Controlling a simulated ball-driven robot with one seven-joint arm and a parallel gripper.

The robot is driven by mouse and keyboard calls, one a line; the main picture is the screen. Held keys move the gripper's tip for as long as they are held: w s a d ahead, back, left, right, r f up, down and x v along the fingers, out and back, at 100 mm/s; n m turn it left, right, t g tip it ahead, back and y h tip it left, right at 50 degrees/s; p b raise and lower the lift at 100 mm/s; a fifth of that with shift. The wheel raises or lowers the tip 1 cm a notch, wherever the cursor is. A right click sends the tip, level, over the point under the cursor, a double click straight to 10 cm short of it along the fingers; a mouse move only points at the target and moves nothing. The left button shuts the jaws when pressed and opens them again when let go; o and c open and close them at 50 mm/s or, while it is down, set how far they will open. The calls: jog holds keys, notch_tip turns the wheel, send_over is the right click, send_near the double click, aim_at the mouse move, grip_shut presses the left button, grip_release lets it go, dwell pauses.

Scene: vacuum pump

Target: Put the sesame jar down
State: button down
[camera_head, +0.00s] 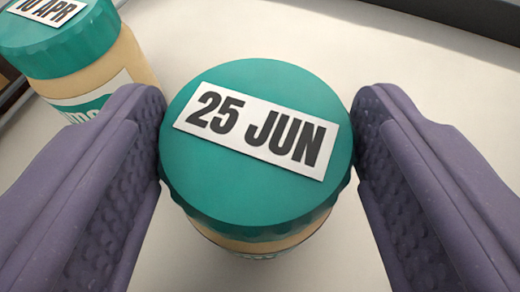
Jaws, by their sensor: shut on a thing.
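A jar (257,150) with a teal ribbed lid stands between the two purple fingers of my gripper (258,140). A white label on its lid reads "25 JUN". Below the lid a strip of beige body shows; most of the body is hidden under the lid. My gripper is shut on this jar at its lid, with a finger at each side. A second jar (85,62) with the same teal lid and beige body stands at the upper left; its lid label reads "10 APR". Its side label is partly hidden by my left finger. I cannot tell from the labels which jar is sesame.
A pale flat surface (290,30) lies under and around the jars. A dark edge or bar (460,18) runs along the upper right. Another dark edge shows at the far left. The surface behind the held jar is clear.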

jog(key=shift+c, duration=0.7)
grip_release()
jog(key=shift+f, duration=0.1)
jog(key=shift+s+r, duration=0.2)
jog(key=p+v, duration=0.3)
jog(key=v, duration=0.8)
jog(key=shift+s+r, duration=0.2)
jog(key=shift+s, duration=0.1)
